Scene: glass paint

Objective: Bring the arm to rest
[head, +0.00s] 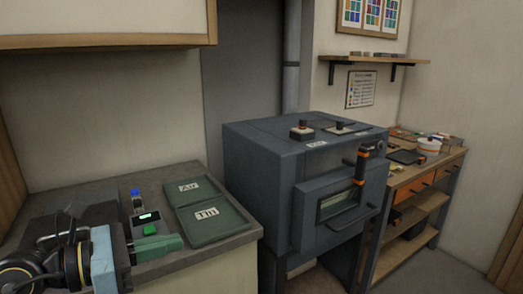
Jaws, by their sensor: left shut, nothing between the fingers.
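My left arm comes in at the lower left, over the near part of the grey counter (225,228). My left gripper (178,242) points right, with its green fingers shut and nothing between them. It is in front of a small dark device (148,217) with a lit screen, and near the green tray marked "Tin" (214,232). I cannot tell whether the fingers touch the counter. The arm hides the counter's left part. My right gripper is not in view.
A blue-capped bottle (137,203) stands behind the device. A wooden shelf unit (424,196) stands farther right. A cabinet (110,42) hangs above the counter.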

